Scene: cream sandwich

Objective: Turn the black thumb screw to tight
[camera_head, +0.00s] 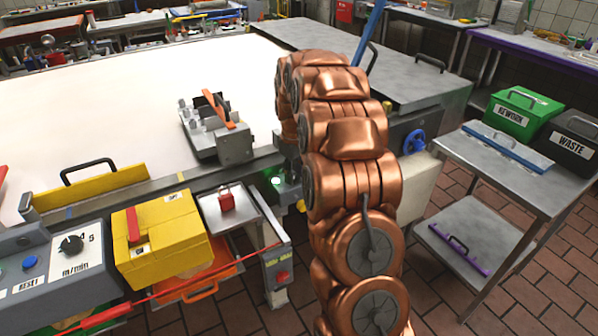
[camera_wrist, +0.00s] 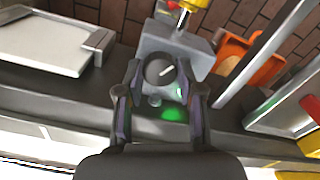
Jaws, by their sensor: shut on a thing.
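In the wrist view, the black thumb screw (camera_wrist: 158,70) is a round dark knob with a white line across its face, slanting up to the right. It sits on a grey block (camera_wrist: 185,45). My gripper (camera_wrist: 160,78) is shut on the screw, with one finger on its left side and one on its right. A green glow (camera_wrist: 174,113) shows just below the screw, between the fingers. In the head view my copper arm covers the gripper and the screw; a small green light (camera_head: 276,181) shows just left of the arm.
A yellow box (camera_head: 160,240) and a control panel with a dial (camera_head: 72,245) stand at the front left. A metal fixture with an orange lever (camera_head: 217,108) sits on the belt's edge. A blue handwheel (camera_head: 413,141) is right of my arm. An orange part (camera_wrist: 250,60) lies beyond the block.

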